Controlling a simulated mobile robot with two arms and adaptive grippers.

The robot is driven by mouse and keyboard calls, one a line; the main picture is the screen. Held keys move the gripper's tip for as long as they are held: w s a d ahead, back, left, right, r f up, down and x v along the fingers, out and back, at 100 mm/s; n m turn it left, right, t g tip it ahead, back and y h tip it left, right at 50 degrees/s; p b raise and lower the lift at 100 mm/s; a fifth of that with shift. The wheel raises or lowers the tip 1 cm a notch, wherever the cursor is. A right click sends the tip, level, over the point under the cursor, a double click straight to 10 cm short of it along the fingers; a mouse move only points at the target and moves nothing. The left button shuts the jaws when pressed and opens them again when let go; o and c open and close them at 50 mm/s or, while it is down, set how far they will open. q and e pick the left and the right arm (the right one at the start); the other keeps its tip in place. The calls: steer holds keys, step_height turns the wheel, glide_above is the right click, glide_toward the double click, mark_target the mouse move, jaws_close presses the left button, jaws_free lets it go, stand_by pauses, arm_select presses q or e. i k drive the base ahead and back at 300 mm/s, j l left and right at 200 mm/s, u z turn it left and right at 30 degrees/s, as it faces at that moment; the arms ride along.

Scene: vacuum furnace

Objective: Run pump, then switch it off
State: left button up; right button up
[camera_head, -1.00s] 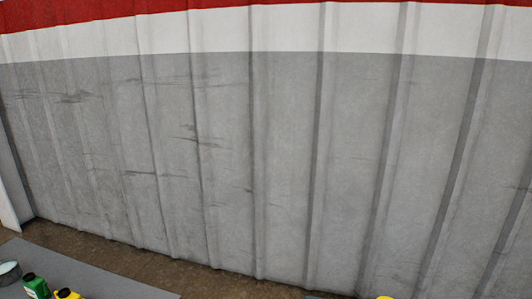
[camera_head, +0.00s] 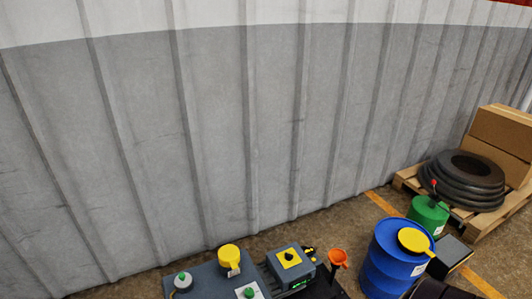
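A blue-grey unit (camera_head: 205,284) shows at the bottom edge, its lower part cut off. On it are a yellow capped part (camera_head: 229,256), a small grey part with a green top (camera_head: 183,280) and a green knob (camera_head: 248,292) on a white plate. Beside it on the right is a blue-grey box with a black rotary knob on a yellow plate (camera_head: 290,257); a small green light or display shows on its front. I cannot tell which part is the pump or whether it runs. Neither of my grippers can be made out in view.
Further right are a blue drum (camera_head: 390,265) with a yellow lid, a green canister (camera_head: 428,214) and a dark box (camera_head: 451,254). A pallet (camera_head: 485,222) holds black hose coils and cartons. The ribbed wall (camera_head: 230,130) closes off the back.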

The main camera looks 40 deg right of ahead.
mark_target(288, 257)
steer(key=i+l+z, duration=0.1)
steer(key=z, duration=1.45)
steer(key=i+l, duration=0.15)
steer(key=l, duration=0.15)
steer(key=i+l, duration=0.2)
steer(key=l+u, duration=0.05)
steer(key=l, duration=0.05)
